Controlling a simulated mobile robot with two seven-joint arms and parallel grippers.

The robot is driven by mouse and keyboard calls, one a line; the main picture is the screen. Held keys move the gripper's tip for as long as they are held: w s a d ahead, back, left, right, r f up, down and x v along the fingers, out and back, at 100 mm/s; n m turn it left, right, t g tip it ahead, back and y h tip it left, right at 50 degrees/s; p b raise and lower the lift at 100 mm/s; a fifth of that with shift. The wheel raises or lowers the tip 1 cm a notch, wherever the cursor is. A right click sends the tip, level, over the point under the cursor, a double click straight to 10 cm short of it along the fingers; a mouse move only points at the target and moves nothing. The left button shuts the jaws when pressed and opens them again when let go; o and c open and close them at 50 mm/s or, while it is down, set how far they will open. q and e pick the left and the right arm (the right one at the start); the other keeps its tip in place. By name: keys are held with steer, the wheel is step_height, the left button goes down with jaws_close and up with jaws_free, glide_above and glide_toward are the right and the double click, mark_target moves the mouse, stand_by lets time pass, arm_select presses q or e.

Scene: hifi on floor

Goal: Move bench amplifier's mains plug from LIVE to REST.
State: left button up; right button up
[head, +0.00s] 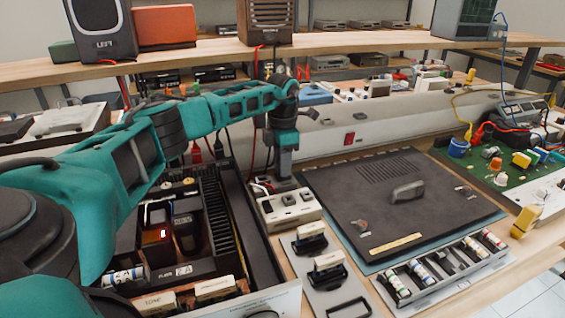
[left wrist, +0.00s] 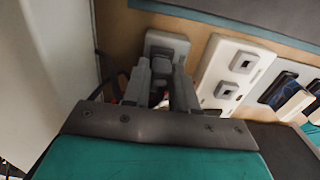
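My left gripper (head: 284,182) points down behind the white two-socket block (head: 290,208). In the left wrist view, its fingers (left wrist: 160,80) stand apart on either side of a grey plug (left wrist: 161,62) at a small grey socket plate (left wrist: 167,41). I cannot tell whether they press on the plug. The white block (left wrist: 237,70) with two grey sockets lies right of the plate, with no plug in it. No LIVE or REST lettering is readable. An open dark chassis (head: 262,262), perhaps the amplifier, lies left of the block. My right gripper is out of view.
A black panel (head: 440,205) with a raised handle lies right of the block. Two cream-handled pulls (head: 308,232) (head: 328,262) stand in front. A pale wall-like rail (head: 400,130) runs behind. A tray of cylinders (head: 440,285) and a green circuit board (head: 490,160) are at right.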

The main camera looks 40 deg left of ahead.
arm_select(q)
steer(key=o, duration=0.5)
step_height(320, 180, up, 18)
steer(key=p, duration=0.7)
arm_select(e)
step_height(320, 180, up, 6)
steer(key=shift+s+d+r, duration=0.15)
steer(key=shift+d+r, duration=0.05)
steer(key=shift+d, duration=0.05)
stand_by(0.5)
